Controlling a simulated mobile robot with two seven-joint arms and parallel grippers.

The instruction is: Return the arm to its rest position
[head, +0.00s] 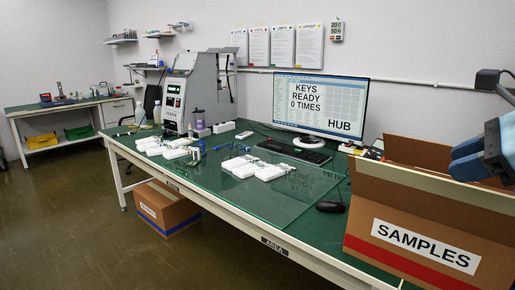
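My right gripper (468,159) shows at the right edge, with blue-grey fingers above the open SAMPLES box. The fingers look close together, but I cannot tell whether they are open or shut. I see nothing held between them. Part of my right arm is cut off by the picture's edge. My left arm and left gripper are not in view. The cardboard SAMPLES box (425,243) stands at the table's right end with its flaps up; its inside is hidden.
The green table (130,150) carries white keypads (245,165), a glass sheet (285,205), a mouse (330,206), a keyboard (293,151), a monitor (320,105) reading "KEYS READY 0 TIMES", and a grey test machine (190,90). Another box (165,207) is on the floor.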

